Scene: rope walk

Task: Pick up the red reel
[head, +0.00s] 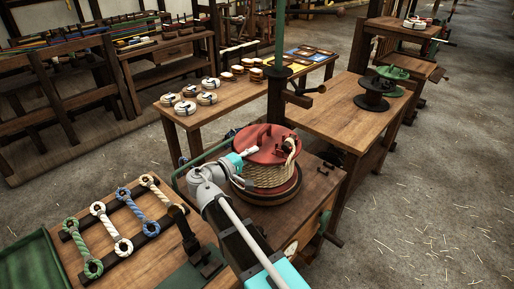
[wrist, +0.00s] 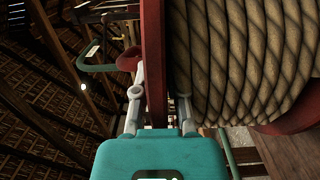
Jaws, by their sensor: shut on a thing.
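The red reel (head: 268,147) is wound with tan rope, its red top flange facing up. It shows above the near wooden bench, with a darker disc under the rope. In the wrist view the red flange (wrist: 152,45) stands between my fingers, with the thick rope winding (wrist: 235,60) to the right. My gripper (wrist: 158,103) is shut on the flange, one finger on each side. In the head view my gripper (head: 240,160) is at the reel's left front edge. I cannot tell whether the reel rests on the bench or hangs clear; its underside is hidden.
A rack (head: 122,225) with several rope loops lies front left, beside a green tray (head: 30,262). A bench behind holds several white coils (head: 186,107). A dark reel (head: 372,93) and a green one stand on the right bench (head: 335,115). The straw-strewn floor at right is open.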

